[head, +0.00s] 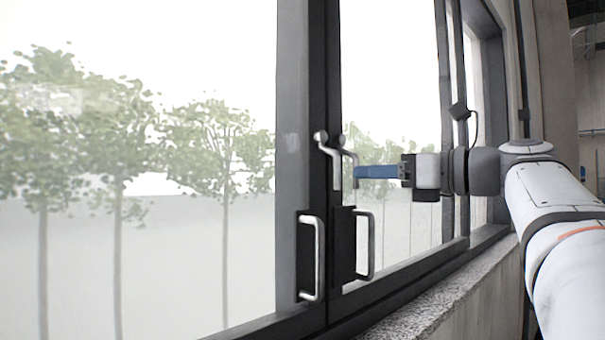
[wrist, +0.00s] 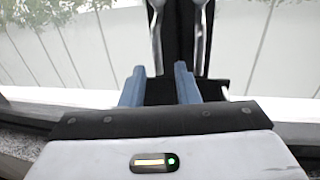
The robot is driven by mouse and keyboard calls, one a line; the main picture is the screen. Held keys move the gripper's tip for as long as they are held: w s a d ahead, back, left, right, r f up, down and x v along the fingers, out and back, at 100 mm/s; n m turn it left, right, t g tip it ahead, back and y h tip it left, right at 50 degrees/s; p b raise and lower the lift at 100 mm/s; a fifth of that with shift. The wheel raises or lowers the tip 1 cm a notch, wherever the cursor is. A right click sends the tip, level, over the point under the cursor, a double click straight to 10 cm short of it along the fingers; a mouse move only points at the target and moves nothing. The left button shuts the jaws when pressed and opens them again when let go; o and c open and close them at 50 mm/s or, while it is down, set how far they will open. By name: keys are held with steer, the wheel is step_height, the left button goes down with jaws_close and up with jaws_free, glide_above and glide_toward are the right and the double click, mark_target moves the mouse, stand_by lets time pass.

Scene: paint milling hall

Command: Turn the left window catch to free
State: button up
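Two silver window catches sit side by side on the dark middle frame of the window. The left catch (head: 336,170) has a round knob at its top and a cranked lever hanging down. The right catch (head: 348,154) is partly hidden behind it. In the wrist view the left catch (wrist: 156,35) lies ahead of the gap between my fingers, and the right catch (wrist: 202,35) stands beyond the right finger. My gripper (head: 357,172) has blue fingers, also seen in the wrist view (wrist: 159,72), spread apart with nothing held. Whether they touch a catch, I cannot tell.
Two silver pull handles, the left (head: 318,258) and the right (head: 371,245), stick out on dark plates below the catches. A stone sill (head: 430,300) runs along the bottom right. Trees show outside the glass.

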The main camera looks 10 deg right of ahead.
mark_target(337, 174)
steer(key=p+x, duration=0.1)
steer(key=x, duration=0.6)
steer(key=shift+a+f, duration=0.1)
steer(key=shift+a, duration=0.1)
steer(key=shift+s, duration=0.1)
jaws_close()
